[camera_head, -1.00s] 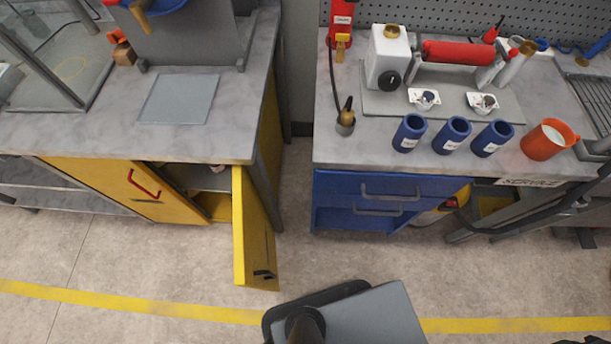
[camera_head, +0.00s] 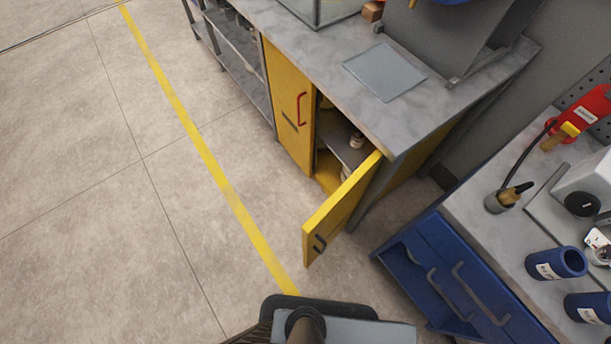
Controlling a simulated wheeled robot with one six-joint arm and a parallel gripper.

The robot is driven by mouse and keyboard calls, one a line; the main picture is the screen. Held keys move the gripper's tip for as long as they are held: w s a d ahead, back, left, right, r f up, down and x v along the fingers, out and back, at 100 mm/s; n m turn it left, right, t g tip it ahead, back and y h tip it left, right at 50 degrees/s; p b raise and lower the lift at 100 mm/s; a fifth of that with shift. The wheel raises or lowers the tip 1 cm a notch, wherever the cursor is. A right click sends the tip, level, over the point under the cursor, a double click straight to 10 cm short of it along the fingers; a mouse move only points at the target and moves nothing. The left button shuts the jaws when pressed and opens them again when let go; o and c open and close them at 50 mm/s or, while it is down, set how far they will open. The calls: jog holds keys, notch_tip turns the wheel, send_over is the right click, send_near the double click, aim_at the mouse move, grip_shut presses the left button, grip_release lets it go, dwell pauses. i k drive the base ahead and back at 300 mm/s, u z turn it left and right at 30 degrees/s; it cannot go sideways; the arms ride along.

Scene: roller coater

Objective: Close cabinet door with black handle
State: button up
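The yellow cabinet door with the black handle (camera_head: 338,212) stands wide open, swung out from the right side of the yellow cabinet. Its small black handle (camera_head: 318,243) is near the door's free lower end. Inside the cabinet opening, a shelf (camera_head: 345,150) and a few small items show. The other yellow door (camera_head: 288,105), with a red handle (camera_head: 301,109), is shut. At the bottom of the view part of my own arm shows, below the open door and apart from it. My gripper's fingers cannot be made out.
A grey worktop (camera_head: 330,60) lies above the cabinet. A blue drawer unit (camera_head: 440,275) stands close to the right of the open door, with blue cups (camera_head: 556,263) on its bench. The floor (camera_head: 120,200) to the left is clear, crossed by a yellow line (camera_head: 200,146).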

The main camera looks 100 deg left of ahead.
aim_at(318, 232)
jog(key=u, duration=2.8)
jog(key=k, duration=1)
jog(key=u, duration=0.8)
jog(key=i, duration=0.95)
jog(key=z, duration=0.6)
